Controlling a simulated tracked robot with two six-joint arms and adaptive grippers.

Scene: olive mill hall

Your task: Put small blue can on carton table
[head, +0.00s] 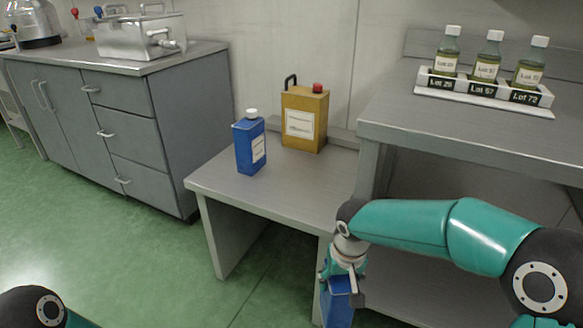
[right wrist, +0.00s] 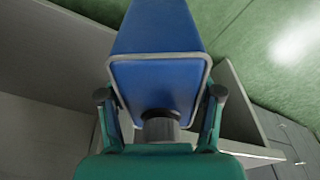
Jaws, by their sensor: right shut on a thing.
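My right gripper (head: 342,272) is shut on a blue can (head: 337,302), which hangs below it at the bottom of the head view, in front of the low grey table (head: 290,203). In the right wrist view, the two fingers grip the sides of the held can (right wrist: 158,30), whose dark grey cap (right wrist: 160,130) faces the palm. Another blue can (head: 243,158), with a white cap and label, stands upright on the low table. I cannot tell which table is the carton table. My left gripper is not in view.
A yellow can (head: 302,132) with a red cap stands behind the blue one on the low table. The higher bench (head: 450,120) at right bears a white rack (head: 440,84) of bottles. A grey cabinet (head: 130,120) stands left. The low table's front is clear.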

